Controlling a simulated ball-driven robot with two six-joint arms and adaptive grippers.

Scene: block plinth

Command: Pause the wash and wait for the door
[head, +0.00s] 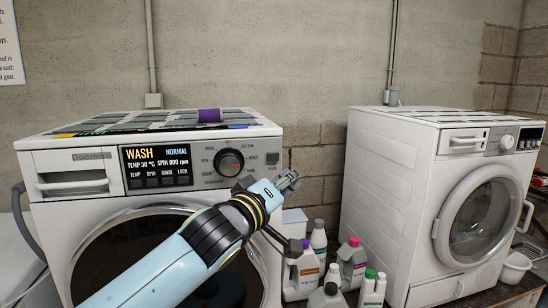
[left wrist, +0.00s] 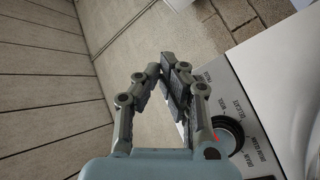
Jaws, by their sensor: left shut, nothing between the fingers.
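The left washing machine (head: 75,200) has a lit display (head: 157,167) reading WASH, NORMAL, TEMP 30 °C, SPIN 800 rpm, with TEMP, SPIN, RINSE and LOCK below. Its dark dial (head: 229,161) carries a red mark and also shows in the left wrist view (left wrist: 228,135). A small grey button-like patch (head: 271,158) sits right of the dial. Its round door (head: 110,240) looks closed, partly hidden by my left arm. My left gripper (head: 290,180) is shut and empty, in front of the panel's right end, just below that patch. I cannot tell whether it touches. My right gripper is out of view.
A second white washer (head: 385,190) with a round door (head: 485,220) stands to the right. Several detergent bottles (head: 318,240) stand between the machines, below my gripper. A purple roll-like object (head: 209,115) and flat dark panels lie on the left machine's top.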

